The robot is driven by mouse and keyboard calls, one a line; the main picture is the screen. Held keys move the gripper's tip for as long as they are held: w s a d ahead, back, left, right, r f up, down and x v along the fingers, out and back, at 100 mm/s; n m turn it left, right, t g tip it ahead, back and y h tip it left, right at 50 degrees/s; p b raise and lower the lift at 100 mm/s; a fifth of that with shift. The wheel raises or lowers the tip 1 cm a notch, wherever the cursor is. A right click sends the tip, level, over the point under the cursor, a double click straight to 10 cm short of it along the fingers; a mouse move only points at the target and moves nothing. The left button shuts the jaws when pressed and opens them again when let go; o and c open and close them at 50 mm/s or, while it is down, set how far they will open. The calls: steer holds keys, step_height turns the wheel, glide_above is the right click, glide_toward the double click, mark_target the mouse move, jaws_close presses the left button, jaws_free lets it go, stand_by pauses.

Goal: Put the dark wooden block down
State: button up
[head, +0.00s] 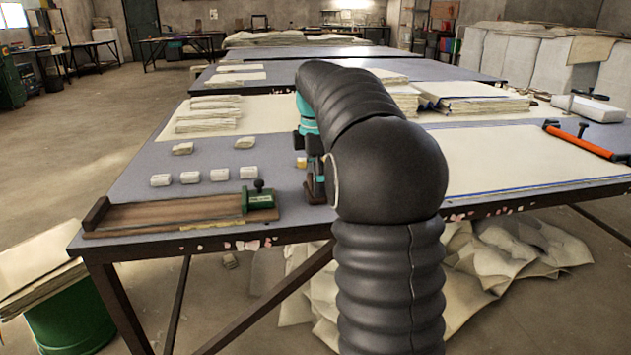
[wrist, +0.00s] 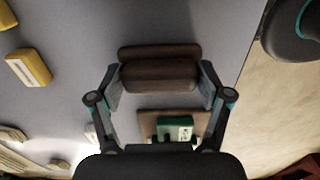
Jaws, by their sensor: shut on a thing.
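In the wrist view the dark wooden block (wrist: 160,76) sits crosswise between the two fingers of my gripper (wrist: 161,88), which are shut on its ends. A second dark brown strip (wrist: 158,52) shows just beyond it; I cannot tell whether it is part of the same block or a separate piece. The grey tabletop shows behind; the gap between block and table cannot be judged. In the head view my black arm hides most of the gripper, near the table's front edge.
A wooden board (head: 165,214) with a green knobbed block (head: 258,199) lies at the table's (head: 130,186) front left. Several small white bundles (head: 190,177) lie behind it. A yellow block (wrist: 28,68) shows in the wrist view. Pale cloth (head: 520,160) covers the right side.

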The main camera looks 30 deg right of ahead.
steer(key=o, duration=1.1)
steer(key=shift+c, duration=0.2)
step_height(320, 180, up, 12)
steer(key=p, duration=0.3)
steer(key=s+a+m+t, duration=0.1)
steer(key=s+a+m, duration=0.3)
steer(key=s+a, duration=0.2)
steer(key=s+a+f+m+t, duration=0.2)
steer(key=s+a+f+m, duration=0.3)
steer(key=s+f, duration=0.3)
steer(key=s+a+f+m+t, duration=0.2)
steer(key=s+a+f+m, duration=0.3)
steer(key=s, duration=0.9)
step_height(320, 180, down, 4)
steer(key=shift+a+r+m+t, duration=0.25)
steer(key=shift+a+m+t, duration=0.05)
steer(key=shift+a+m, duration=0.1)
